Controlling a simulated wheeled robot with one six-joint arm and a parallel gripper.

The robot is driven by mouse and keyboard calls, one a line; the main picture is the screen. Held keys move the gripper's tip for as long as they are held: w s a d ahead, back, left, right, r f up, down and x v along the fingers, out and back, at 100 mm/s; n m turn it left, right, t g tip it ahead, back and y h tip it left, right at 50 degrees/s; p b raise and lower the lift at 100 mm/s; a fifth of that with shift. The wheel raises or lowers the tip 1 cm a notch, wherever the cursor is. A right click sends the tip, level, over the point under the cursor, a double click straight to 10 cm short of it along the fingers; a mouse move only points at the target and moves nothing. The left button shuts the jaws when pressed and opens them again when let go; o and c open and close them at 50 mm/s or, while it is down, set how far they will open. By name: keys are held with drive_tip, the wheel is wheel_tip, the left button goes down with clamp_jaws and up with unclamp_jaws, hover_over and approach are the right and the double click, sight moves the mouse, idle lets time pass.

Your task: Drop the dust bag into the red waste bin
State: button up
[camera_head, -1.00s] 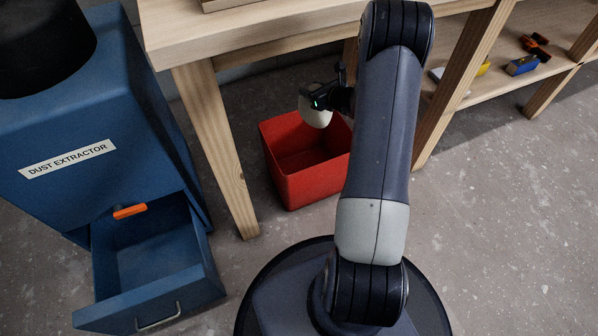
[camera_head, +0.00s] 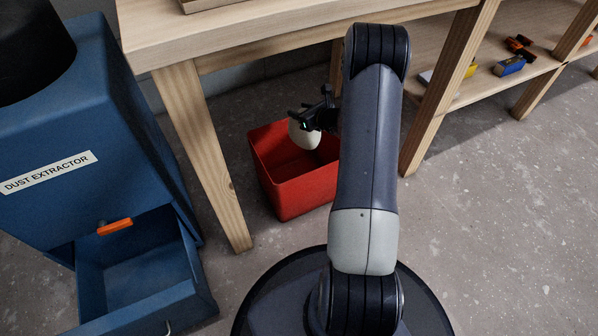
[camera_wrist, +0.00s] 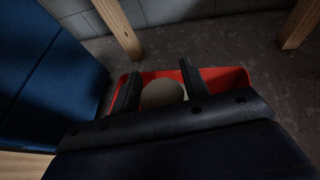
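The dust bag (camera_head: 303,135) is a pale, rounded lump over the open top of the red waste bin (camera_head: 292,190). It sits just below my gripper's fingers. My gripper (camera_head: 308,106) is above the bin's back part, with its fingers spread apart. In the wrist view the bag (camera_wrist: 163,94) shows between and beyond the two fingers (camera_wrist: 160,78), its top short of the fingertips, with no clear grip on it. The red bin (camera_wrist: 222,77) lies behind and around it there. My forearm hides the bin's right side in the head view.
A wooden table's leg (camera_head: 205,160) stands left of the bin, and another leg (camera_head: 450,85) stands to the right. The blue dust extractor (camera_head: 95,125) has its drawer (camera_head: 140,285) open at lower left. A shelf (camera_head: 480,85) with small items is at upper right.

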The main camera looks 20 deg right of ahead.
drive_tip(key=o, duration=0.4)
drive_tip(key=shift+s, duration=0.1)
drive_tip(key=p+v, duration=0.3)
drive_tip(key=v, duration=0.7)
drive_tip(key=shift+s+r, duration=0.2)
drive_tip(key=shift+s, duration=0.1)
drive_tip(key=b+x, duration=0.3)
drive_tip(key=x, duration=0.7)
drive_tip(key=shift+w+f, duration=0.2)
drive_tip(key=shift+f, duration=0.1)
drive_tip(key=r+p, duration=0.2)
drive_tip(key=r, duration=0.2)
drive_tip(key=shift+w+r, duration=0.2)
drive_tip(key=shift+r+p, duration=0.5)
drive_tip(key=shift+r, duration=0.25)
drive_tip(key=shift+f, duration=0.15)
